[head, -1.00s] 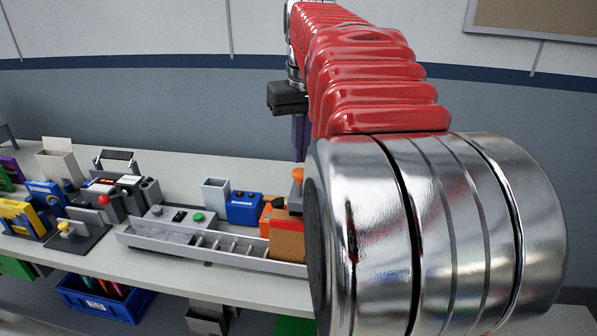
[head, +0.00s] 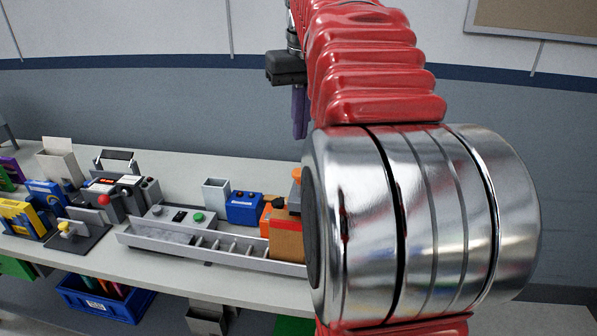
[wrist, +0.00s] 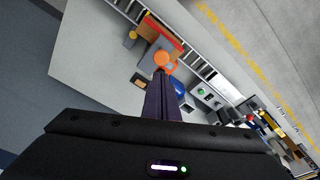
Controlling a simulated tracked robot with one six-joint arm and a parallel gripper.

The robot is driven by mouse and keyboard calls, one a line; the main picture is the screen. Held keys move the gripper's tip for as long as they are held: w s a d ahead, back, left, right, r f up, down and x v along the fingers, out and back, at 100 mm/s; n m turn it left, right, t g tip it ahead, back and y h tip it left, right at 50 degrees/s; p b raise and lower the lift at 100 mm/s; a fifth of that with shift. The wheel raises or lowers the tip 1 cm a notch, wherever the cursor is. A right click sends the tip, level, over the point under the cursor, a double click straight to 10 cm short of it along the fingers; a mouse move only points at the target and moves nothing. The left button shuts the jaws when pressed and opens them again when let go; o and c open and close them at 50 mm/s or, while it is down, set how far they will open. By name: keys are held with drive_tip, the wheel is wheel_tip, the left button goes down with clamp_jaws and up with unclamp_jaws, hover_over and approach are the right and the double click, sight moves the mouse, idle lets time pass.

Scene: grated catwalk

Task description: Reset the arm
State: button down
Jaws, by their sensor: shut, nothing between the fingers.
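My gripper (head: 299,112) hangs in the air above the bench, left of my red and chrome arm in the head view. Its dark fingers point down. In the wrist view the fingers of my gripper (wrist: 160,80) are together, with nothing seen between them. Below the fingertips, an orange round-topped thing (wrist: 166,58) stands on the bench, apart from them as far as I can tell. My arm hides part of the bench's right side in the head view.
The bench (head: 262,285) holds a grey slotted tray (head: 140,238), a blue box with knobs (head: 244,207), a grey box with a green button (head: 178,217) and a red-knobbed device (head: 104,199). A blue bin (head: 84,298) sits below. Air above the bench's left is clear.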

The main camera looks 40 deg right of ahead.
idle(0.6)
drive_tip(key=s+a+f+n+t, duration=0.1)
drive_tip(key=s+a+f, duration=0.2)
drive_tip(key=a+f, duration=0.4)
drive_tip(key=s+a+f+n+t, duration=0.1)
drive_tip(key=s+a+f+n, duration=0.1)
drive_tip(key=a+f, duration=0.5)
drive_tip(key=s+a+f+n+t, duration=0.1)
drive_tip(key=s+a+f, duration=0.4)
drive_tip(key=a, duration=0.8)
wheel_tip(320, 180, down, 2)
drive_tip(key=shift+a+f+t+y, duration=0.1)
drive_tip(key=shift+a+t+y, duration=0.2)
drive_tip(key=shift+t, duration=0.2)
drive_tip(key=shift+s, duration=0.1)
